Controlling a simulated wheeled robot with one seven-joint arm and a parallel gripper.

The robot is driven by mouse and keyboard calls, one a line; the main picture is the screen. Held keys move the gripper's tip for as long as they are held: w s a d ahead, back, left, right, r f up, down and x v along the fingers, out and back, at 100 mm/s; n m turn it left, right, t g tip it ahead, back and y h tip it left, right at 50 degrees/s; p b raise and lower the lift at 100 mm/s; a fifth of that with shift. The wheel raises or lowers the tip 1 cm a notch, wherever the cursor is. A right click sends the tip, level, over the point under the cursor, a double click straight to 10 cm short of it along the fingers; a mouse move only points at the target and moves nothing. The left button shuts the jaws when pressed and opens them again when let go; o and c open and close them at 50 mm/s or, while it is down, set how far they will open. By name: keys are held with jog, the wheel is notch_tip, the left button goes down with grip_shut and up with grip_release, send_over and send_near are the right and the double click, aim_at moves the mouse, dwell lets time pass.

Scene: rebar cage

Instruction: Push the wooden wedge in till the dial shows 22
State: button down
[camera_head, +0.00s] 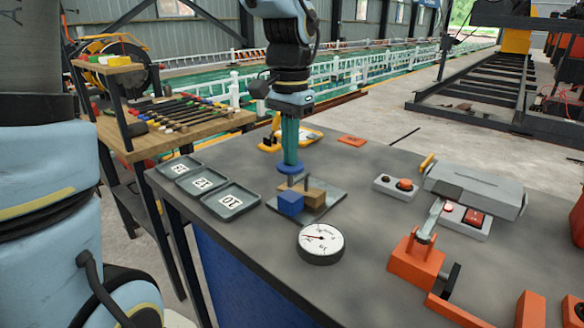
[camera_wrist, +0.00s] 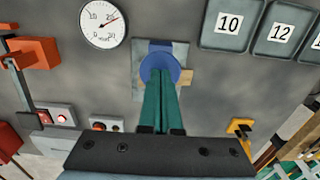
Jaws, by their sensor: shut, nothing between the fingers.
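The wooden wedge (camera_head: 315,192) lies on a metal plate (camera_head: 330,205) beside a blue block (camera_head: 290,203). In the wrist view, the wedge's tan end (camera_wrist: 187,77) shows right of a blue round disc (camera_wrist: 160,66), which hides most of it. My gripper (camera_head: 290,158) points down with its teal fingers shut, the disc at their tips, above the plate's back left part. I cannot tell whether the disc touches anything. The fingers also show together in the wrist view (camera_wrist: 161,88).
Trays marked 10 (camera_head: 231,201), 12 (camera_head: 202,182) and another number stand left of the plate. An orange clamp (camera_head: 415,262), a red-button box (camera_head: 463,220) and a grey device (camera_head: 475,190) are at the right. The table between plate and button boxes is clear.

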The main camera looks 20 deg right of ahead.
notch_tip(320, 180, up, 7)
jog(key=p, duration=0.6)
dwell(0.4)
jog(key=a+f+n, duration=0.3)
jog(key=a, duration=0.5)
jog(key=a+f+n+t, duration=0.1)
jog(key=a+f+n, duration=0.2)
jog(key=a, duration=0.6)
jog(key=w+a+f+n, duration=0.1)
jog(key=a+f+n, duration=0.2)
jog(key=a+n, duration=0.2)
jog(key=a, duration=0.3)
jog(key=shift+a+f+t, duration=0.2)
jog(key=shift+f+t, duration=0.1)
jog(key=shift+w, duration=0.15)
dwell(1.1)
